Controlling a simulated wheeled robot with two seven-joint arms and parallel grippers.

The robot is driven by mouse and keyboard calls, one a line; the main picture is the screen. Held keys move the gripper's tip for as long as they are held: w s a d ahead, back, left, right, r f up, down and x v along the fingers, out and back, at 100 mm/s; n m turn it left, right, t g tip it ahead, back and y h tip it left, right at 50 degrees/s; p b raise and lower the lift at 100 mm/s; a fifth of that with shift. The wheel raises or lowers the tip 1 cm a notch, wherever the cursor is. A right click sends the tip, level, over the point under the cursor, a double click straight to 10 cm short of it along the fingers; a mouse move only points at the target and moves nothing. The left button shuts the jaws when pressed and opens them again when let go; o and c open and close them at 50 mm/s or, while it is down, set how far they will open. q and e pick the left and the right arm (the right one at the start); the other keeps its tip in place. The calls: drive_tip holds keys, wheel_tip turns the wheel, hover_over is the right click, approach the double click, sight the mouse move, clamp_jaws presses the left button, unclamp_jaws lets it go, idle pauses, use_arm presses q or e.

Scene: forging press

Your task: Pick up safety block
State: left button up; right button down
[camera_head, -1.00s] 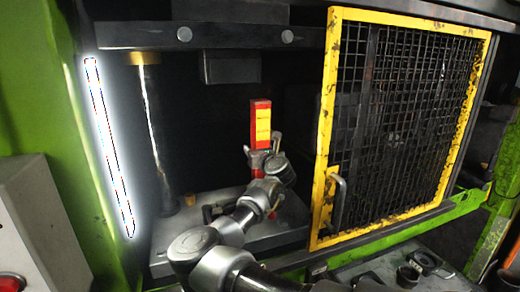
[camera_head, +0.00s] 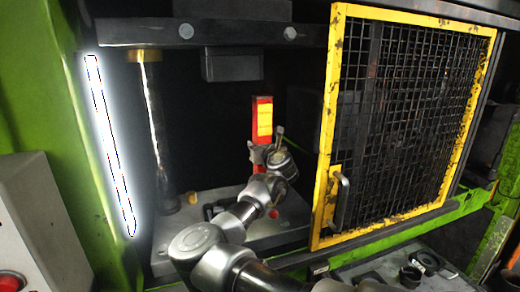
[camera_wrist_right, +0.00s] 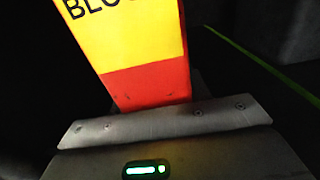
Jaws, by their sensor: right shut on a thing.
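The safety block (camera_head: 264,119) is a red upright bar with a yellow label. It stands inside the press opening, above the lower press plate (camera_head: 240,236). My right gripper (camera_head: 266,148) is shut on the block. In the right wrist view the block (camera_wrist_right: 140,50) shows its yellow face with part of the word "BLOCK" and a red lower part, rising from between the jaws. The block's lower end is hidden by my gripper and arm, so I cannot tell whether it touches the plate. My left gripper is not in view.
The yellow-framed mesh guard door (camera_head: 325,130) is to the right of my arm, with a handle (camera_head: 342,203). A vertical column (camera_head: 155,130) and a bright light strip (camera_head: 110,145) stand to the left. The upper press block (camera_head: 232,65) hangs above the safety block.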

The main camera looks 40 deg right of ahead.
sight(260, 119)
wheel_tip(260, 119, up, 9)
drive_tip(key=shift+r+b, duration=0.1)
drive_tip(key=shift+b, duration=0.35)
wheel_tip(260, 119, down, 3)
drive_tip(key=b, duration=0.3)
drive_tip(key=shift+r, duration=0.1)
drive_tip(key=shift+r+p, duration=0.55)
drive_tip(key=shift+p, duration=0.05)
wheel_tip(260, 119, up, 2)
drive_tip(key=shift+s+r+p, duration=0.1)
drive_tip(key=shift+p, duration=0.95)
drive_tip(key=shift+f, duration=0.2)
